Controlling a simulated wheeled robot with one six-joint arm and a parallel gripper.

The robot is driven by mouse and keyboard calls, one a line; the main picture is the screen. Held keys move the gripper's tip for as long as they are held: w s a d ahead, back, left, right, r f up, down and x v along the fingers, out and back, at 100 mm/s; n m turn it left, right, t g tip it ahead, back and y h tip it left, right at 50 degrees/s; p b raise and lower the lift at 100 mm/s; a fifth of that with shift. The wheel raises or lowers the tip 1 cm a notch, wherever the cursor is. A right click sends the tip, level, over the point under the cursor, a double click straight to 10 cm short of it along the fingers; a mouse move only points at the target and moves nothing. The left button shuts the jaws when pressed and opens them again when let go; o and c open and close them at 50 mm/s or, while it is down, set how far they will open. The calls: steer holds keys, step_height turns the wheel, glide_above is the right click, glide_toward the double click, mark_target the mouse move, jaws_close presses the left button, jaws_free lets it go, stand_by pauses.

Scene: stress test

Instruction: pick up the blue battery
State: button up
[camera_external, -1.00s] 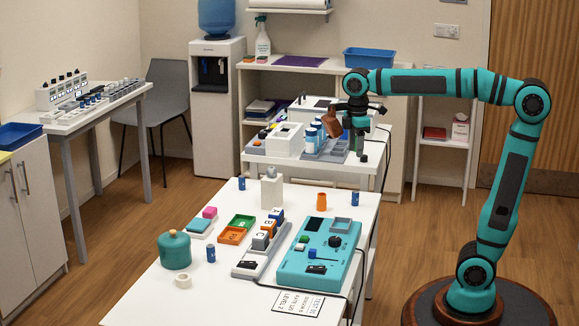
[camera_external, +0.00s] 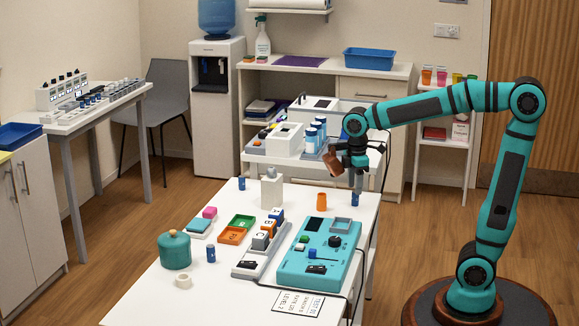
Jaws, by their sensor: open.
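Small blue batteries stand upright on the white table: one (camera_external: 355,200) near the far right corner, one (camera_external: 241,183) at the far left edge, and one (camera_external: 211,254) by the teal pot. My gripper (camera_external: 357,181) is open and points down just above the far right battery. Its fingers hide part of that battery's top, and I cannot tell whether they touch it. A brown piece (camera_external: 333,162) sits at the gripper's left side and moves with it.
An orange cup (camera_external: 321,200) stands just left of the far right battery. A teal device box (camera_external: 312,268) lies nearer, with a cable along the table's right edge.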

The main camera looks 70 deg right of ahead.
mark_target(355, 205)
steer(key=shift+s+a+f, duration=0.1)
steer(key=shift+f, duration=1)
steer(key=shift+s+f, duration=0.1)
steer(key=shift+f, duration=0.95)
jaws_close()
steer(key=shift+r, duration=0.15)
step_height(355, 205, up, 10)
steer(key=shift+f, duration=0.1)
